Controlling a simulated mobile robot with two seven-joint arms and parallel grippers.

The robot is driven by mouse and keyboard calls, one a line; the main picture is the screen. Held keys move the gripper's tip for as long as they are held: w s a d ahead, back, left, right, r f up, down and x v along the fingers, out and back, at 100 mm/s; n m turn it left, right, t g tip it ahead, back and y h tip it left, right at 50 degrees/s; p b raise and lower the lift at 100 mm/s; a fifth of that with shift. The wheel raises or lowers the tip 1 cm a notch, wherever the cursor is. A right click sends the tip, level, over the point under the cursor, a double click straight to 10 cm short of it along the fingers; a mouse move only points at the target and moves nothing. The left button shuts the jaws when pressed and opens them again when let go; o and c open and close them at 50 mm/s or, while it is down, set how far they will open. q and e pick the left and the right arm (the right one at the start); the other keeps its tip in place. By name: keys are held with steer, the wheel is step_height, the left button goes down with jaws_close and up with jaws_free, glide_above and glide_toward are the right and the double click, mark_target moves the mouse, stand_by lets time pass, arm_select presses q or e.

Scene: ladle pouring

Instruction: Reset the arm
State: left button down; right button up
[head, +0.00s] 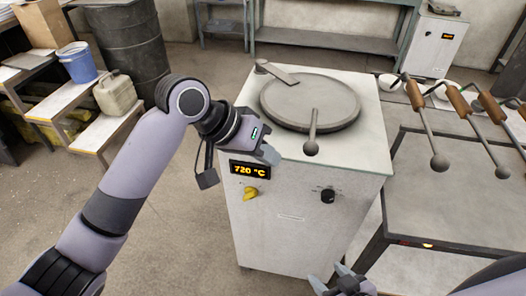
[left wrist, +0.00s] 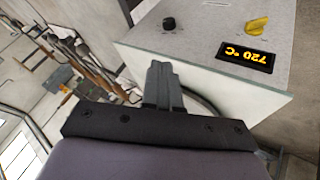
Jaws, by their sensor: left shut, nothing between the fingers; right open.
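My left gripper (head: 270,154) is shut and empty. It hangs at the front left top edge of the white furnace (head: 290,215), above the temperature display (head: 250,170) that reads 720 °C. In the left wrist view its closed fingers (left wrist: 161,84) point toward the furnace, which appears upside down there. My right gripper (head: 337,280) is open and only partly visible at the bottom edge of the head view, in front of the furnace. The round grey lid (head: 310,98) lies flat on the furnace top, with its ball-ended handle (head: 312,135) toward the front.
A yellow knob (head: 250,193) and a black knob (head: 328,195) sit on the furnace front. To the right, several ladles with wooden handles (head: 459,101) hang over a dark metal table (head: 450,195). Steps with a blue bucket (head: 77,65) and a dark barrel (head: 125,45) stand left.

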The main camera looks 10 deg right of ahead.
arm_select(q)
steer(key=s+a+f+n+t, duration=0.1)
steer(key=a+f+n+t, duration=0.2)
steer(key=a+f, duration=0.45)
steer(key=a+f+n+t, duration=0.3)
steer(key=a+f+t, duration=0.15)
steer(key=f, duration=0.55)
steer(key=s+a+f+t+y, duration=0.1)
steer(key=s+a+f+y, duration=0.1)
steer(key=s+a+f, duration=0.2)
steer(key=s+a+f+t+y, duration=0.1)
steer(key=s+a+f+y, duration=0.2)
steer(key=s+a, duration=0.7)
step_height(320, 180, down, 2)
steer(key=a, duration=0.3)
steer(key=shift+s+f+y, duration=0.15)
steer(key=shift+s+y, duration=0.15)
steer(key=shift+d, duration=0.1)
